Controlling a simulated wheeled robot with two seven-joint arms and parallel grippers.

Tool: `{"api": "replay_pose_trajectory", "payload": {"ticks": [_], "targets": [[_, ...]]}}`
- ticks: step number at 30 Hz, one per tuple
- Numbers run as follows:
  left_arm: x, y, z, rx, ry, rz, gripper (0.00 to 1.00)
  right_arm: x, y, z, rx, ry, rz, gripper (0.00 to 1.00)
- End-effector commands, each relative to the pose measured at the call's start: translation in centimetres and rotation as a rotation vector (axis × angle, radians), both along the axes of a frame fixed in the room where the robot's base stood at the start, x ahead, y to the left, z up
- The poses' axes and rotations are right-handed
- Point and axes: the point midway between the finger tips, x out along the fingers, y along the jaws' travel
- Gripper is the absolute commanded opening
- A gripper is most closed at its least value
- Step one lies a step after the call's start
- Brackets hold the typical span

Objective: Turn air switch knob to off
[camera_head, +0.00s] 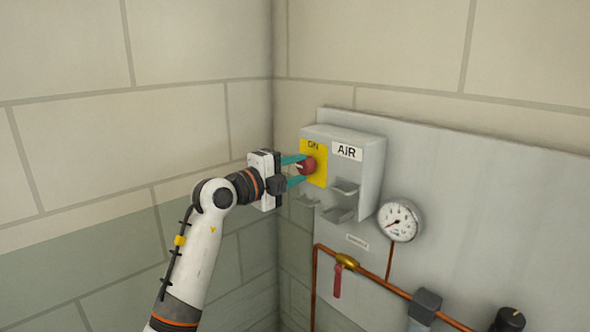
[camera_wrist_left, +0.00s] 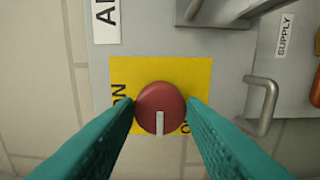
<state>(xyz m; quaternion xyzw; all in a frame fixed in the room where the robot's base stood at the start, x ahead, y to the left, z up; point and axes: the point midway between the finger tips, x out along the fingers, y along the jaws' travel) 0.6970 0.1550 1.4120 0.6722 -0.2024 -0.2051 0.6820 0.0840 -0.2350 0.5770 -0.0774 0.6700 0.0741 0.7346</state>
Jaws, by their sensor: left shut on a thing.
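The air switch is a grey box (camera_head: 366,178) on a wall panel, with an "AIR" label (camera_head: 347,152) and a yellow plate (camera_head: 314,150) reading "ON" at its top. The red round knob (camera_head: 309,166) sits on the plate. In the left wrist view the knob (camera_wrist_left: 160,105) shows a pale pointer line (camera_wrist_left: 160,122) toward the bottom of the picture, between the two plate words; one is partly hidden by a finger. My left gripper (camera_head: 303,168) is shut on the knob, its teal fingers on either side. My right gripper is not in view.
Grey brackets or handles (camera_head: 341,214) stick out below the box. A wall corner is close at left.

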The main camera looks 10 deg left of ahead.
Motion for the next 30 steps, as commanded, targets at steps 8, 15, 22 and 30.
{"api": "replay_pose_trajectory", "payload": {"ticks": [8, 15, 22, 30], "targets": [[0.0, 0.0, 0.0, -0.002, 0.000, 0.000, 0.59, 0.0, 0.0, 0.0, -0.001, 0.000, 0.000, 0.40], [-0.1, 0.1, 0.0, 0.000, 0.000, 0.000, 0.59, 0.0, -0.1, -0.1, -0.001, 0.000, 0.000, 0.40], [-2.6, 1.8, -0.5, 0.001, -0.003, 0.002, 0.59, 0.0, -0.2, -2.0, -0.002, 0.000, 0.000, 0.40], [-7.3, 5.0, -0.5, 0.001, -0.002, 0.003, 0.59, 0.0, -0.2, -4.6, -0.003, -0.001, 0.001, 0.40]]}}
